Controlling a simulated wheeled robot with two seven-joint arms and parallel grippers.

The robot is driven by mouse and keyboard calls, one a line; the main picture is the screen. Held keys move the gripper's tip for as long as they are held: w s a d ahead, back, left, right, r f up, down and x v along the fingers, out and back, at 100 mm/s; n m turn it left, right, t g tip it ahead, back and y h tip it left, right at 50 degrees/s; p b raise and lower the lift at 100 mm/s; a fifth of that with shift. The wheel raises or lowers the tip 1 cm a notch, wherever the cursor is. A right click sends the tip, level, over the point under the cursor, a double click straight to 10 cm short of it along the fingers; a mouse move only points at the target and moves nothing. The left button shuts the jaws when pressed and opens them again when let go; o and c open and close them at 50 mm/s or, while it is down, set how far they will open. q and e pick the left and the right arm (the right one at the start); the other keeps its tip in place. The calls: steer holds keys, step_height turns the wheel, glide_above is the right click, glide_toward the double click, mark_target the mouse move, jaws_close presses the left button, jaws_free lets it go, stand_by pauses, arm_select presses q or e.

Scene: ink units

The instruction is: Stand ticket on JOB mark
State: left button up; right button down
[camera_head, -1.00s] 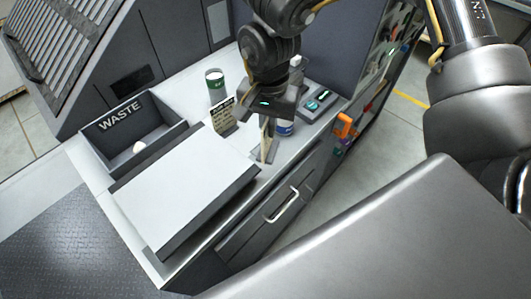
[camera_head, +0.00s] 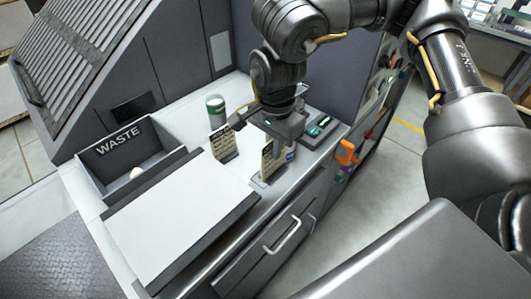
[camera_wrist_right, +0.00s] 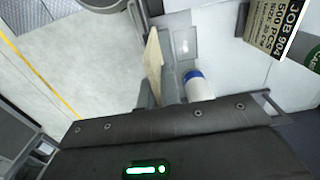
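The cream ticket (camera_head: 267,158) with dark print stands upright on a dark foot near the counter's front edge. In the right wrist view the ticket (camera_wrist_right: 153,62) shows nearly edge-on. My right gripper (camera_head: 274,128) is just above and behind it in the head view, apparently open. One finger sticks out to the left, clear of the ticket; the other is not clear. A grey patch with a paler rectangle (camera_wrist_right: 185,43) lies beside the ticket in the wrist view. I cannot tell whether this is the JOB mark. My left gripper is out of view.
A JOB 904 card (camera_head: 222,143) stands behind left, near a green-and-white cup (camera_head: 215,108). A blue-and-white bottle (camera_wrist_right: 198,86) stands close beside the ticket. The WASTE bin (camera_head: 105,190) and a raised pale panel (camera_head: 180,215) lie left. A control pad (camera_head: 320,126) sits right.

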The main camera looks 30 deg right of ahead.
steer(key=w+f+p, duration=0.1)
steer(key=w+f, duration=0.1)
steer(key=f, duration=0.1)
steer(key=w+d+f+p, duration=0.1)
steer(key=w+f, duration=0.1)
steer(key=f, duration=0.1)
steer(key=w+f+p, duration=0.1)
steer(key=w+f, duration=0.1)
steer(key=f, duration=0.2)
steer(key=shift+w+d, duration=0.35)
steer(key=shift+f, duration=0.1)
steer(key=c, duration=1.6)
jaws_free()
